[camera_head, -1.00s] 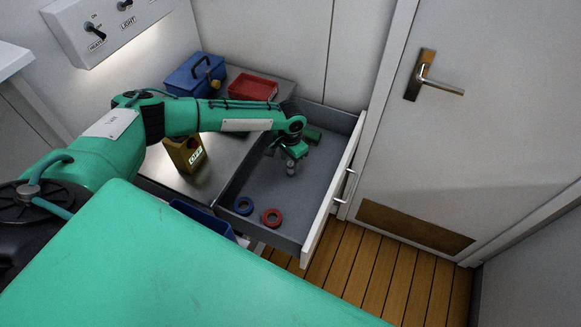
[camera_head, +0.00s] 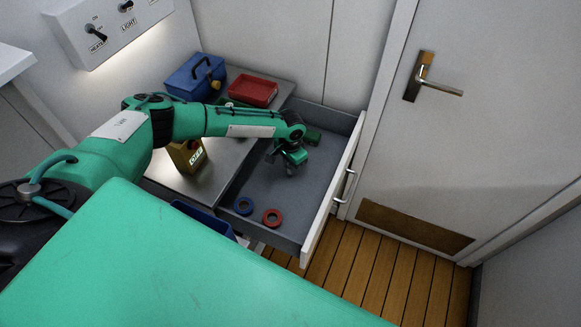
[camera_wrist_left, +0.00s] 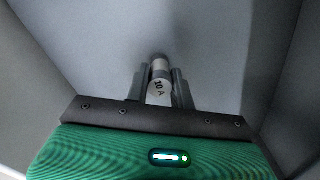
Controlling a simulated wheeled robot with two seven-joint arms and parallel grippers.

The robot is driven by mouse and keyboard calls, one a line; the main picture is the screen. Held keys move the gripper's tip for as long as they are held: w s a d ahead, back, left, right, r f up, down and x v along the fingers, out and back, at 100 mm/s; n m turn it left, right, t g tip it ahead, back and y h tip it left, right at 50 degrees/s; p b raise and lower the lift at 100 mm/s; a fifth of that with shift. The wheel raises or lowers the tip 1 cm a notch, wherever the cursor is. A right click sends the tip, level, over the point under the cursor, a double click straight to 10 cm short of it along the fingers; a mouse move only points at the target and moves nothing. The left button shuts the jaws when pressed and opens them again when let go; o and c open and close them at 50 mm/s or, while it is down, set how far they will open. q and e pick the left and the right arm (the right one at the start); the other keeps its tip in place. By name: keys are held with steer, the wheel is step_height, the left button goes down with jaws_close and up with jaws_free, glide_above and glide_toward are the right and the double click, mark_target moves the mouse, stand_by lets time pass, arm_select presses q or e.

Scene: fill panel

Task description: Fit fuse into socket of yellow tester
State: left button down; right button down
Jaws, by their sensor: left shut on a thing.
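My left gripper (camera_head: 292,170) is inside the open drawer, pointing down. The fuse is hard to make out in the head view. The yellow tester (camera_head: 187,156) stands on the metal worktop left of the drawer, with a label on its front; my left arm passes over its top, and its socket cannot be seen. My right gripper is not in view.
A blue toolbox (camera_head: 194,78) and a red tray (camera_head: 252,92) stand at the back of the worktop. A door is on the right.

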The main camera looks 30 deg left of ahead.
arm_select(q)
steer(key=shift+r, duration=0.1)
steer(key=shift+r, duration=0.25)
step_height(320, 180, up, 19)
steer(key=b, duration=0.2)
steer(key=s+d+r+n, duration=0.1)
steer(key=s+d+n, duration=0.1)
steer(key=s+d, duration=0.2)
steer(key=s+d+r+n, duration=0.1)
steer(key=s+d, duration=0.3)
steer(key=s, duration=0.6)
steer(key=shift+s+r+n, duration=0.4)
steer(key=shift+n, duration=0.4)
steer(key=shift+a, duration=0.1)
